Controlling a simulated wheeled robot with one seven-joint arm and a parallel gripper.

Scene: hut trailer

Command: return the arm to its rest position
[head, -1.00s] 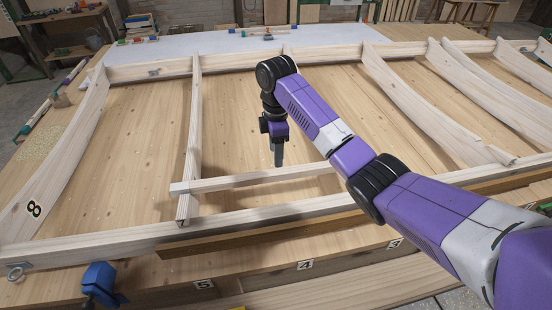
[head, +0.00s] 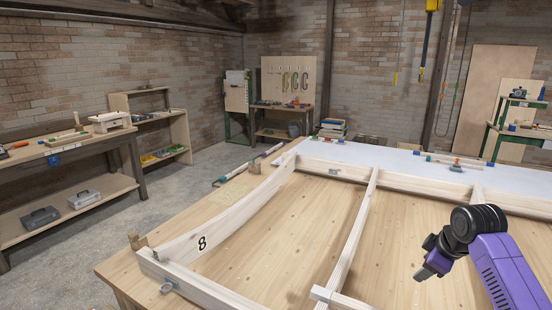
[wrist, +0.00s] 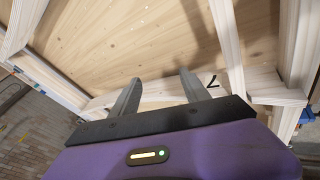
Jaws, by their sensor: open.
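My arm is purple with black joints and comes in from the lower right in the head view. My gripper (head: 424,275) hangs above the right part of the wooden workbench (head: 240,255), over the timber frame. In the wrist view my gripper's two grey fingers (wrist: 158,95) are spread apart with nothing between them. Beyond them lie pale frame beams and a piece marked 7 (wrist: 212,82). The rest of my arm is cut off by the head view's edge.
A side bench (head: 60,150) with tools and toolboxes stands at the left. Grey floor (head: 215,150) is free between it and the workbench. Shelves and a pegboard (head: 288,80) stand at the back wall.

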